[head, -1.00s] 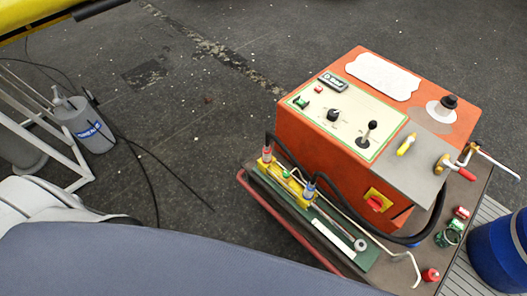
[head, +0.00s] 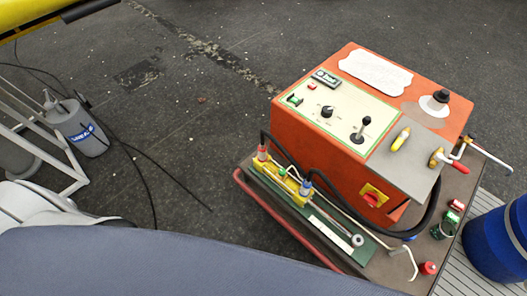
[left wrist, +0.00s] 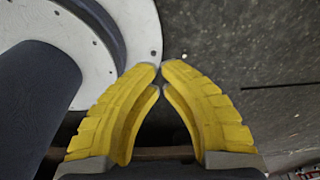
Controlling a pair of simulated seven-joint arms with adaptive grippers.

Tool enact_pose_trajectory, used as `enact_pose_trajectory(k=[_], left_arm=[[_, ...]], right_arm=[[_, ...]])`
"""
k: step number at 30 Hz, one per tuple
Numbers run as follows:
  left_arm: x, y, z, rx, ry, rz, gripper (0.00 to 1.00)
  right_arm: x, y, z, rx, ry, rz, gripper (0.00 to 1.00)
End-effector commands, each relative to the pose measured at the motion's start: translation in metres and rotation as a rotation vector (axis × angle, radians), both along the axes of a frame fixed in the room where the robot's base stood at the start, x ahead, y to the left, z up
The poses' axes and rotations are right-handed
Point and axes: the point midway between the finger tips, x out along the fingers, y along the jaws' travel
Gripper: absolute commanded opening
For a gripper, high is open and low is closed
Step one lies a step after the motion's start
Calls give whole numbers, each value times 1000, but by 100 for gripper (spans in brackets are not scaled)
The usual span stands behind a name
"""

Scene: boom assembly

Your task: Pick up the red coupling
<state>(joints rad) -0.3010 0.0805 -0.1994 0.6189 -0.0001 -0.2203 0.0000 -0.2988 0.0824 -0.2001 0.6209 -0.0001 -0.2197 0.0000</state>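A small red coupling (head: 262,153) stands at the end of a black hose, on the yellow block (head: 293,184) at the cart's near left side. A blue coupling (head: 306,188) is on the same block. Other small red parts lie at the cart's right: a red-and-white one (head: 457,206) and a red cap (head: 428,268). I cannot tell for certain which red part is the one named. My left gripper shows only in the left wrist view (left wrist: 160,69), its yellow fingertips together with nothing seen between them. My right gripper is not in view.
The orange control box (head: 340,150) with levers and black hoses fills the cart's middle. A red rail (head: 275,222) runs along its near edge. A blue barrel (head: 498,240) stands at right, a grey canister (head: 78,127) at left. The dark floor between is mostly clear.

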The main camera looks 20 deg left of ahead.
Motion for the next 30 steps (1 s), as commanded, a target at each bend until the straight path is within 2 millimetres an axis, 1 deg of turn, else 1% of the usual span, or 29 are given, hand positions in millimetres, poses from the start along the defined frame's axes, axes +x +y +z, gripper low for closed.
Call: enact_pose_trajectory(k=[7,8,9,21,22,29,30], left_arm=[[2,0,0,0,-3,0,0],[2,0,0,0,-3,0,7],[2,0,0,0,-3,0,12],[2,-1,0,-1,-3,0,58],[2,-1,0,-1,-3,0,61],[2,0,0,-1,-3,0,61],[6,0,0,0,-7,1,61]], right_arm=[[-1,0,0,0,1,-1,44],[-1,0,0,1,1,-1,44],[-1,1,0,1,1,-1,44],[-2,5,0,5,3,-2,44],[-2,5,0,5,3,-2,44],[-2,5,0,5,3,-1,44],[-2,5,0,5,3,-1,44]])
